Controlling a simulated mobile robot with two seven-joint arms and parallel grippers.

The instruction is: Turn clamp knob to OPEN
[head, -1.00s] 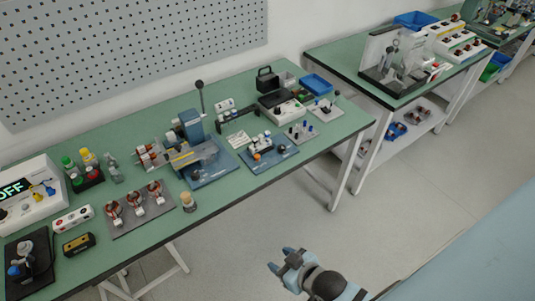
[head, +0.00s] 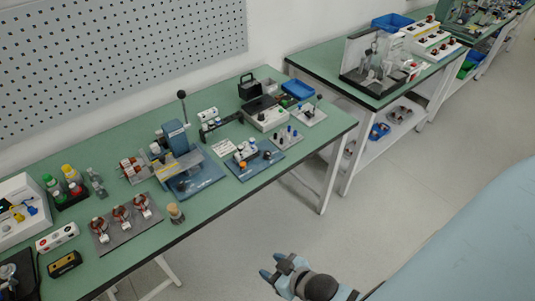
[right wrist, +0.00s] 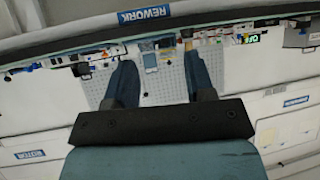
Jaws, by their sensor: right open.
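A blue press-like fixture (head: 176,137) with an upright black-knobbed lever (head: 182,96) stands on the green bench, with copper-coloured parts at its left side. A smaller blue plate fixture (head: 262,164) with an orange part sits to its right. The clamp knob and any OPEN marking are too small to tell apart. My right gripper (head: 275,268) is open and empty, over the floor in front of the bench and well apart from both fixtures. Its two spread fingers also show in the right wrist view (right wrist: 160,78). My left gripper is out of view.
A grey plate (head: 124,225) with several copper-wound parts, a corked jar (head: 175,213) and a yellow-black box (head: 65,263) lie on the left of the bench. A blue tray (head: 298,90) is at its far right. The floor in front is clear.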

